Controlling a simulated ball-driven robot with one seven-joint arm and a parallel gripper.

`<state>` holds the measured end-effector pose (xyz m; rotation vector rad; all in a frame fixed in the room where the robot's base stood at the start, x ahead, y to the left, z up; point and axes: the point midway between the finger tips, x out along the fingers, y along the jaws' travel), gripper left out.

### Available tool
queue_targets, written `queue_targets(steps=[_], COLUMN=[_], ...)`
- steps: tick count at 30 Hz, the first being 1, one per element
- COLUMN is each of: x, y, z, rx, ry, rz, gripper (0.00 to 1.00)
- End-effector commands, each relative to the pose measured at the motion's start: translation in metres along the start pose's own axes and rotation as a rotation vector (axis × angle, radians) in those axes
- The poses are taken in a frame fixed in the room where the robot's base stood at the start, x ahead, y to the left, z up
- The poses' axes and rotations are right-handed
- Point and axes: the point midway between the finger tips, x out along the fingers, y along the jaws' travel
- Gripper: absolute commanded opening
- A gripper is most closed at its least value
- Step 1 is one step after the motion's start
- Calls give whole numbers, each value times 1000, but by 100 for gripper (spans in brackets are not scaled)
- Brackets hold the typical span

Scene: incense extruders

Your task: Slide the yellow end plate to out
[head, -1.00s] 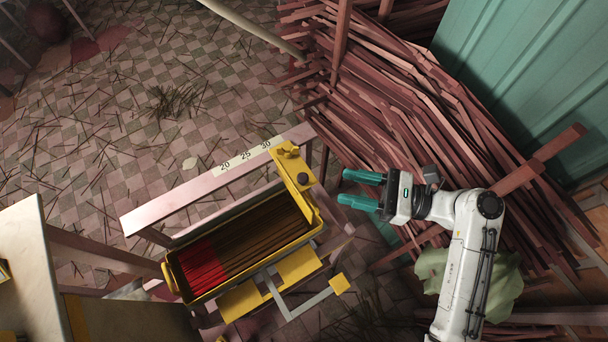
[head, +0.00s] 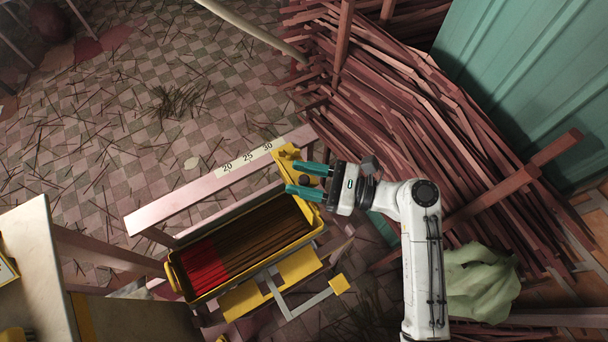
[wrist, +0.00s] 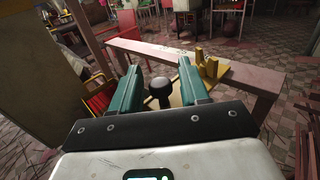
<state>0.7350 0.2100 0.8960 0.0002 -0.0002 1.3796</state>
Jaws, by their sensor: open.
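The yellow end plate (head: 287,160) stands at the right end of the yellow tray (head: 235,285), by the "30" end of the scale. A dark round knob (head: 304,181) is on the plate. My gripper (head: 296,179) is open, with its teal fingers pointing left over the plate, one finger on each side of the knob in the picture. In the wrist view the black knob (wrist: 160,89) shows between the two open fingers, with part of the yellow plate (wrist: 210,72) beyond. I cannot tell whether the fingers touch the knob.
A pale rail (head: 220,180) marked 20, 25, 30 runs behind the tray. Red-tipped brown sticks (head: 245,240) lie in the tray. A large heap of reddish sticks (head: 410,120) lies to the right. A table (head: 30,260) stands at the left.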

Motion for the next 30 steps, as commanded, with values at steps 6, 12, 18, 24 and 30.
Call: queue_targets(steps=[6,12,18,24,30], x=[0,0,0,0,-10], y=[0,0,0,0,-11], z=[0,0,0,0,4], rx=[0,0,0,0,0], ry=[0,0,0,-1,1], rz=[0,0,0,0,-6], gripper=[31,11,0,0,0])
